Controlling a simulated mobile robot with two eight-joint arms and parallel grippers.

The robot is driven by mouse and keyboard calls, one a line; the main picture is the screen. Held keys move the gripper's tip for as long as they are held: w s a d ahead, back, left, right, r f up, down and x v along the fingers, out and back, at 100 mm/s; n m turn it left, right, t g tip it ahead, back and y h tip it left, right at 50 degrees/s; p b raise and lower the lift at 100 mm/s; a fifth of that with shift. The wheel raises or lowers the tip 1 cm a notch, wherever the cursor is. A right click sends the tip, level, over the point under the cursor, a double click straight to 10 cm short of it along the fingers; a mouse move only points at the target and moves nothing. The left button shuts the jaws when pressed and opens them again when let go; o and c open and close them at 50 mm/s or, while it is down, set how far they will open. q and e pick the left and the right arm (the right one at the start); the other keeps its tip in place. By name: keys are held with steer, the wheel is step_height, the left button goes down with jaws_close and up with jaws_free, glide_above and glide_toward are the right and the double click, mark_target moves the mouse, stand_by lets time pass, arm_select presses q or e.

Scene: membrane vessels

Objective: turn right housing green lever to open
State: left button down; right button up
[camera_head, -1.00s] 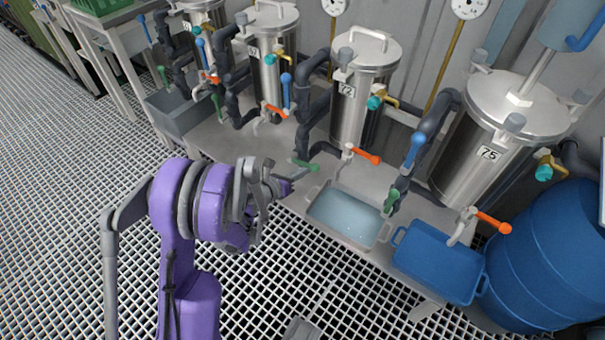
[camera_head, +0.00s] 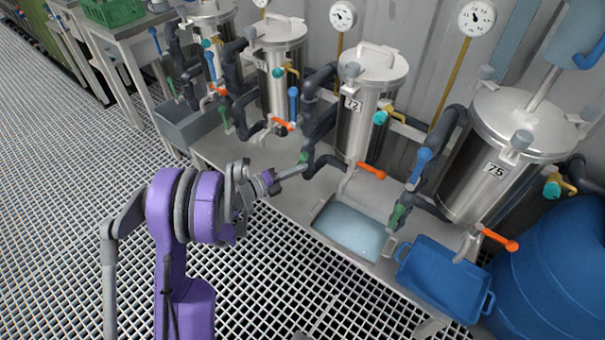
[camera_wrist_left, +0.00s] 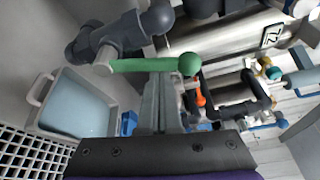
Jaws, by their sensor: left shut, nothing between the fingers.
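My left gripper (camera_head: 304,167) is shut and empty, its fingers reaching right from the purple arm to the pipework left of steel vessel 72 (camera_head: 367,100). A green lever (camera_head: 303,158) is at its fingertips, mostly hidden in the head view. In the left wrist view the green lever (camera_wrist_left: 145,66) lies across just beyond the shut fingers (camera_wrist_left: 160,95), its round knob at the right; I cannot tell whether they touch. Vessel 75 (camera_head: 505,130), at the far right, has its own green lever (camera_head: 397,216), pointing down along its pipe. My right gripper is not in view.
Below the pipes are a water-filled basin (camera_head: 352,228) and a blue tray (camera_head: 440,275). A blue barrel (camera_head: 555,265) stands at right. Orange levers (camera_head: 371,170) and blue levers (camera_head: 420,163) stick out nearby. The grating floor (camera_head: 90,210) at left is free.

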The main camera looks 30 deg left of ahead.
arm_select(q)
steer(key=shift+a+r+n+h, duration=0.15)
steer(key=shift+a+r+n, duration=0.05)
steer(key=shift+a+n, duration=0.25)
steer(key=shift+a+r+n+h, duration=0.15)
steer(key=shift+a+n, duration=0.3)
steer(key=shift+w, duration=0.1)
